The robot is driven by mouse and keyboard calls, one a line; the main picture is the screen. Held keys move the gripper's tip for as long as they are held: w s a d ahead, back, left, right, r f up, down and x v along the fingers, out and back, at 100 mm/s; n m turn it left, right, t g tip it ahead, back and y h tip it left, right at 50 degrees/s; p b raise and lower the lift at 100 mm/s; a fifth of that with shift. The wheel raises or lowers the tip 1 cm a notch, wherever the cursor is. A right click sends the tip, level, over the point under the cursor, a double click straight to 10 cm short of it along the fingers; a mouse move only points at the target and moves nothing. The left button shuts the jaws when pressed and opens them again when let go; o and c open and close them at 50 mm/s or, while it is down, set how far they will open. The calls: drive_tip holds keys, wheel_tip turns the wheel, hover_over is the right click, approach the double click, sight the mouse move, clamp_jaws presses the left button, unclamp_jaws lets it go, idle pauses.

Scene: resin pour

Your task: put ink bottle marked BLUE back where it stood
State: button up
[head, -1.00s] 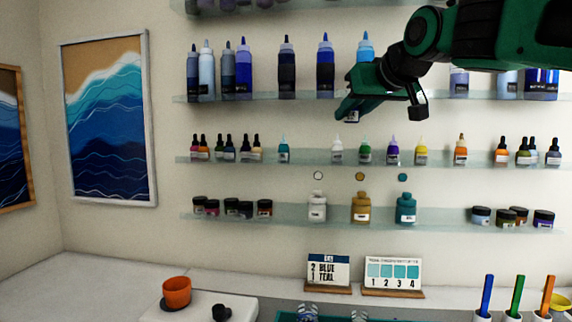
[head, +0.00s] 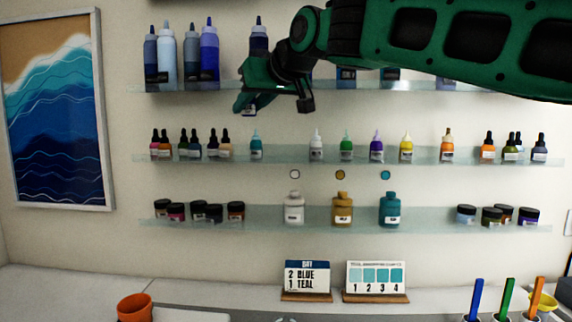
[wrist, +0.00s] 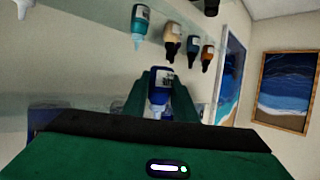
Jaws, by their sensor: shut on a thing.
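My gripper (head: 250,102) is shut on a small blue ink bottle (wrist: 158,88). In the wrist view, which shows things upside down, the bottle sits between the two fingers with a white label, its text unreadable. In the head view only its pale label (head: 249,111) shows under the fingers; the rest is hidden. The gripper is in front of the wall, just under the top bottle shelf and above the teal dropper bottle (head: 256,146) on the middle shelf (head: 285,160). A bare gap lies between the teal bottle and the white bottle (head: 316,146).
Green (head: 346,146), purple (head: 376,148) and yellow (head: 406,148) bottles stand further right on the middle shelf. A cluster of dark-topped droppers (head: 212,146) stands left of the teal one. Tall bottles (head: 209,52) stand on the shelf above; jars and three larger bottles stand below.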

drive_tip(key=w+d+f, duration=0.3)
drive_tip(key=w+d, duration=0.1)
drive_tip(key=w+d+f, duration=0.4)
drive_tip(key=shift+f, duration=2)
drive_tip(key=shift+f, duration=0.1)
drive_tip(key=o, duration=0.7)
drive_tip(key=shift+o, duration=0.2)
